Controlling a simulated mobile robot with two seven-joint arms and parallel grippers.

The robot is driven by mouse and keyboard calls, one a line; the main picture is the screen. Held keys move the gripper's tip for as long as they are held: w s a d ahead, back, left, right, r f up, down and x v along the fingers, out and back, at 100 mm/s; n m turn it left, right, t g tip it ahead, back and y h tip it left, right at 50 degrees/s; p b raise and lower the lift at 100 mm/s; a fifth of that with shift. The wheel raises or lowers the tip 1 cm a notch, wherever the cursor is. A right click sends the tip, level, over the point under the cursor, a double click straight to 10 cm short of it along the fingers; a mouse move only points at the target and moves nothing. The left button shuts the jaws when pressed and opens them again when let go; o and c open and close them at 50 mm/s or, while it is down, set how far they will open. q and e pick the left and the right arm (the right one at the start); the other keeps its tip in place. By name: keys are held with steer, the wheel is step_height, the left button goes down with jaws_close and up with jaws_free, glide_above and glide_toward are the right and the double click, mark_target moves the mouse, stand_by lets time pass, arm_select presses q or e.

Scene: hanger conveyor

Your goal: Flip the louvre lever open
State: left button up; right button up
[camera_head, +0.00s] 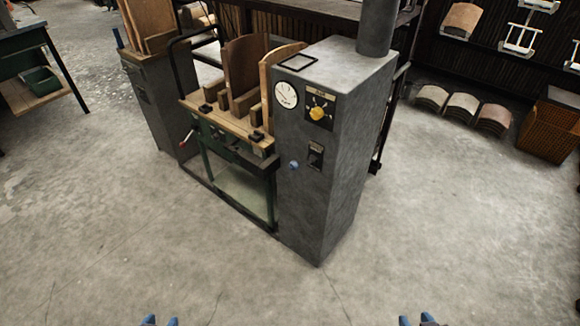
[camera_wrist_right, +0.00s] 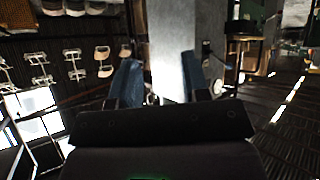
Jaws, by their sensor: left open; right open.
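A grey metal cabinet (camera_head: 338,165) stands ahead in the head view. Its front carries a round white gauge (camera_head: 286,94), a yellow knob on a dark plate (camera_head: 318,113), a small dark switch or lever plate (camera_head: 316,155) and a blue round knob (camera_head: 293,165). I cannot tell for certain which part is the louvre lever, nor its position. My left gripper (camera_head: 160,321) and right gripper (camera_head: 416,320) show only blue fingertips at the bottom edge, open, empty and well apart from the cabinet. In the right wrist view, my right gripper's fingers (camera_wrist_right: 163,78) are spread with nothing between them.
A green-framed press bench with wooden forms (camera_head: 240,75) adjoins the cabinet on the left. A pipe (camera_head: 376,28) rises from the cabinet top. The concrete floor (camera_head: 210,285) before me is clear.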

arm_select(q)
steer(key=shift+w+d, duration=0.2)
steer(key=shift+d, duration=0.1)
arm_select(e)
steer(key=shift+s+d, duration=0.25)
steer(key=shift+d, duration=0.05)
arm_select(q)
steer(key=shift+s, duration=0.1)
arm_select(e)
steer(key=shift+w+r, duration=0.1)
